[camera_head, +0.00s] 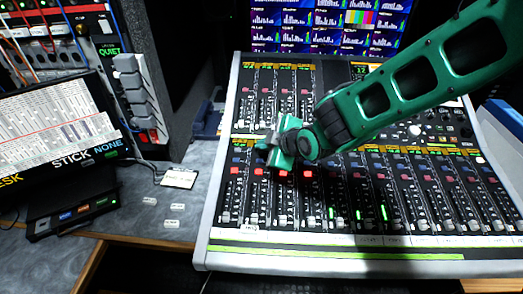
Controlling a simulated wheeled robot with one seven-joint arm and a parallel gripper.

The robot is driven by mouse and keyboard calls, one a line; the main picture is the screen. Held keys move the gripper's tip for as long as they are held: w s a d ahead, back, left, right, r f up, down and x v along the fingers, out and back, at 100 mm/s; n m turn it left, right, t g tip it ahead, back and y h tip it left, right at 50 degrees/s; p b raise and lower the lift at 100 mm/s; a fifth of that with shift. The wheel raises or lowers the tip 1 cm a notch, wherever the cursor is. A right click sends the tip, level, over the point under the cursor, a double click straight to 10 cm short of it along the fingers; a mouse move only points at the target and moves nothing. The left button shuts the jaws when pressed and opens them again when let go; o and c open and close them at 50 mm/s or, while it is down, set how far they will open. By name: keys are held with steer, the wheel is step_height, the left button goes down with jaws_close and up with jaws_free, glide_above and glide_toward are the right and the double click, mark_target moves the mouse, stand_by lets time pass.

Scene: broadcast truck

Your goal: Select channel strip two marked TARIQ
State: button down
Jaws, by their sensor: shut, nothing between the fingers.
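The mixing console (222,215) fills the middle and right, with an upper and a lower bank of channel strips. The lower bank has rows of small buttons above faders, and a few buttons near its left glow red, such as one red button (259,172). A pale name strip (320,240) runs along the front below the faders. Its writing is too small to read, so I cannot tell which strip is marked TARIQ. My green gripper (268,150) is shut and empty over the left part of the console, between the banks. It hides the controls beneath; contact cannot be told.
Several small white tags (172,223) and a white card (179,179) lie on the grey desk at left. A tilted screen (50,130), a black button box (72,212) and a rack (60,50) stand further left. Monitors (320,25) stand behind the console.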

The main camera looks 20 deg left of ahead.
steer(key=shift+w+f, duration=0.1)
steer(key=shift+f, duration=0.3)
stand_by(0.6)
steer(key=shift+r, duration=0.85)
steer(key=r, duration=0.3)
steer(key=s+r, duration=0.1)
steer(key=r, duration=0.1)
steer(key=shift+d, duration=0.1)
stand_by(0.4)
steer(key=shift+w+d, duration=0.1)
stand_by(0.5)
